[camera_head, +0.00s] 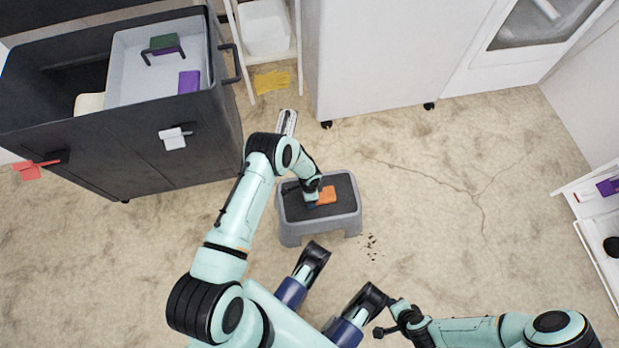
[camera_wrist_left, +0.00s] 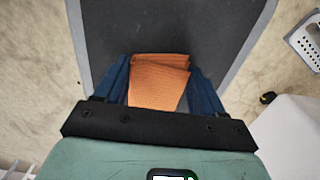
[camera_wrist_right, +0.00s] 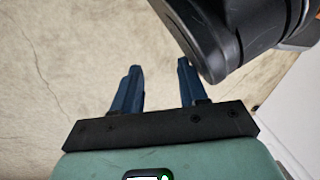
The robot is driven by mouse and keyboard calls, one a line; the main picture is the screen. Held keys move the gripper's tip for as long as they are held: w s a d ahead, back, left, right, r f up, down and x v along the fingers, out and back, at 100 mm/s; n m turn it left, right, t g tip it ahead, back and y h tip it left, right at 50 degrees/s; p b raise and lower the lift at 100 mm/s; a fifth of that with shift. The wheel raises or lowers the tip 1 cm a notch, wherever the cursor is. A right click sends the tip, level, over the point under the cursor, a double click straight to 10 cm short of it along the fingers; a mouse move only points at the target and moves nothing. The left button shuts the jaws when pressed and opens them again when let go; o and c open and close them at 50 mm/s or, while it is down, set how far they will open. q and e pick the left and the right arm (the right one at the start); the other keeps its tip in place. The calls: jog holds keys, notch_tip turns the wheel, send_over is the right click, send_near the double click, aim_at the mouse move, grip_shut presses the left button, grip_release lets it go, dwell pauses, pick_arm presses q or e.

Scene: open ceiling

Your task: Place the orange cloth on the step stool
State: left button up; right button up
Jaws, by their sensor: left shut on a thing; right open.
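The orange cloth (camera_head: 326,195) is at the black top of the grey step stool (camera_head: 346,216) in the head view. My left gripper (camera_head: 312,203) is shut on the cloth, over the stool's top. In the left wrist view the folded cloth (camera_wrist_left: 158,82) sits between the two blue fingers, with the stool's dark top (camera_wrist_left: 170,25) behind it. I cannot tell whether the cloth touches the stool. My right gripper (camera_head: 383,331) is open and empty near the bottom of the head view; its spread fingers (camera_wrist_right: 155,88) show in the right wrist view over bare floor.
A dark cart (camera_head: 150,160) with a grey bin (camera_head: 135,85) stands at the left. A yellow cloth (camera_head: 271,81) lies by a white shelf. A white cabinet (camera_head: 385,60) stands at the back. Dark crumbs (camera_head: 370,245) lie right of the stool.

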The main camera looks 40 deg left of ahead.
pick_arm(q)
jog(key=o, duration=1)
jog(key=shift+o, duration=0.2)
jog(key=shift+r, duration=0.2)
notch_tip(320, 180, up, 7)
jog(key=p, duration=0.2)
jog(key=shift+f+p, duration=0.1)
jog(key=shift+p, duration=0.2)
notch_tip(320, 180, up, 5)
jog(key=p, duration=0.1)
jog(key=s+d+r+n+t+h, duration=0.1)
jog(key=s+d+r+n, duration=0.1)
jog(key=s+d+n, duration=0.3)
jog(key=s+d+r+n+t+h, duration=0.1)
jog(key=s+d+r+n, duration=0.1)
jog(key=s+d+n, duration=0.3)
jog(key=s+n, duration=0.3)
jog(key=s, duration=0.3)
jog(key=shift+s+d, duration=0.15)
jog(key=shift+d, duration=0.1)
pick_arm(e)
jog(key=shift+t, duration=0.3)
jog(key=r, duration=0.1)
jog(key=a+r, duration=0.1)
jog(key=r, duration=0.1)
jog(key=w+a+r, duration=0.1)
jog(key=r, duration=0.1)
jog(key=shift+r, duration=0.2)
